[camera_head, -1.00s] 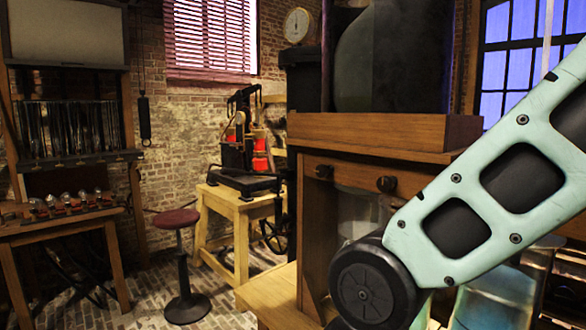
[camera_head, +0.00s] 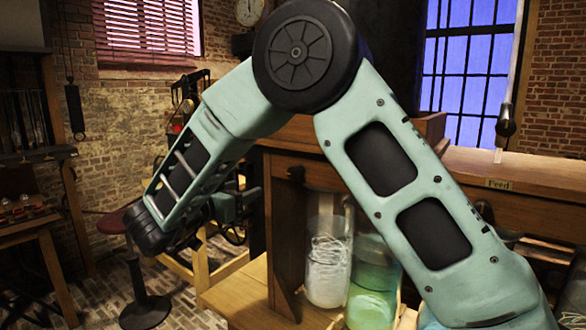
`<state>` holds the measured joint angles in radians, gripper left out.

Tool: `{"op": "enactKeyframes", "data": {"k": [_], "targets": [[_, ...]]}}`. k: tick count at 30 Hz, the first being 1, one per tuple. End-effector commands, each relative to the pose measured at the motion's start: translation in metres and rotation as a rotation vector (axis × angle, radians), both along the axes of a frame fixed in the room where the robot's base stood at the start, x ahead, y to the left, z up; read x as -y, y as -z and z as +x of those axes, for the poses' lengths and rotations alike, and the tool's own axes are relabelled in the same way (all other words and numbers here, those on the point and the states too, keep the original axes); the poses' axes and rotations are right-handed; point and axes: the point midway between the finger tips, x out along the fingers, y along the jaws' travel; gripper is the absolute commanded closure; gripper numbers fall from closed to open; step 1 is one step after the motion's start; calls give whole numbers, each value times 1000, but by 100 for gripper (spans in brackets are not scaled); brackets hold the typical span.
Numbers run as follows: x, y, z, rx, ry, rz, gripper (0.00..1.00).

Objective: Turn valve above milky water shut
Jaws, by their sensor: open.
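A glass jar (camera_head: 328,265) with whitish, cloudy contents and pale coils stands in the wooden frame at lower centre. A second jar (camera_head: 372,290) with clearer green liquid stands to its right, partly behind my arm. A dark round knob (camera_head: 296,173) sits on the frame's front beam, above and left of the whitish jar. My arm crosses in front of the beam and hides other parts of it. The arm bends at a high elbow and its forearm reaches down left. My gripper's fingers cannot be made out; the wrist end is turned away behind the forearm.
A black tap-like handle (camera_head: 505,128) stands at right above a "Feed" label (camera_head: 498,184). A stool (camera_head: 146,295) and a workbench stand at left. A wooden ledge (camera_head: 245,295) runs in front of the jars. Brick floor lies open at lower left.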

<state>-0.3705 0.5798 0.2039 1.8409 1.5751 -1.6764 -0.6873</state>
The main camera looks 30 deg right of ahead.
Motion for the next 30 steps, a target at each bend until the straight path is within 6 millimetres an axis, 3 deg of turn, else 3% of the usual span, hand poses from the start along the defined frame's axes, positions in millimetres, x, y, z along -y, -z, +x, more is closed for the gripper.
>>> {"op": "enactKeyframes", "data": {"k": [5,11,30], "targets": [[12,-3,-12,-21,118,-46,45],[35,-6,-5,-23,126,-49,45],[153,-6,38,-21,122,-47,45]]}}
